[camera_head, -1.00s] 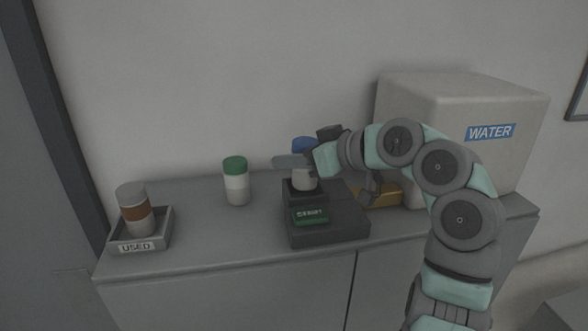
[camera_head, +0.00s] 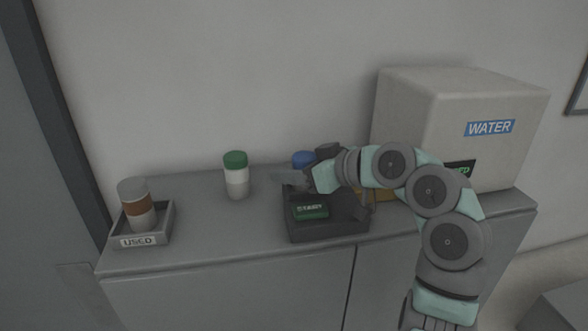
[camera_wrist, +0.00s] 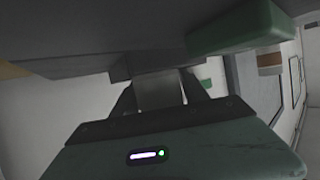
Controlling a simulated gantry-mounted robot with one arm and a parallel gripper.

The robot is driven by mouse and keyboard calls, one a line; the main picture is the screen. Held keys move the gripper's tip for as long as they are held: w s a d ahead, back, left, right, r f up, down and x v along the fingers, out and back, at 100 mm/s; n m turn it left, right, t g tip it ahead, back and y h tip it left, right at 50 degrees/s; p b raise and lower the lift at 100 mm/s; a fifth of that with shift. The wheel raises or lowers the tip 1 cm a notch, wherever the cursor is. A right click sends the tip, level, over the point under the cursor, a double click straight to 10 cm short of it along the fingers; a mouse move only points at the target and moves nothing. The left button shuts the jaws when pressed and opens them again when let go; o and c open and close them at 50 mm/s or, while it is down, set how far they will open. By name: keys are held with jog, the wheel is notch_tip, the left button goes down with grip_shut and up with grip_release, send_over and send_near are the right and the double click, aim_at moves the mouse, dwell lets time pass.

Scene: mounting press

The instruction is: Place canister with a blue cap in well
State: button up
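The canister with the blue cap (camera_head: 303,158) is at the back of the black press in the head view. Its cap shows above my gripper (camera_head: 296,179), whose fingers are around its body at the level of the press top. The body and the well are mostly hidden behind my gripper, so I cannot tell whether the canister rests on the well's bottom. In the wrist view, a pale grey surface (camera_wrist: 160,92) shows between my fingers, close under the dark press. The press (camera_head: 328,227) has a green front button (camera_head: 311,211).
A green-capped canister (camera_head: 236,177) stands left of the press. A grey-capped canister with a brown band (camera_head: 138,207) stands in the USED tray (camera_head: 140,241) at the far left. A large WATER box (camera_head: 410,110) stands at the right behind my arm.

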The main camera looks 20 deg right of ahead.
jog(key=shift+o, duration=1.3)
jog(key=shift+r, duration=0.1)
jog(key=shift+s+d+r, duration=0.1)
jog(key=shift+r, duration=0.05)
jog(key=b+v, duration=0.3)
jog(key=v, duration=0.8)
jog(key=shift+s+d+r, duration=0.15)
jog(key=shift+s, duration=0.15)
jog(key=shift+w, duration=0.1)
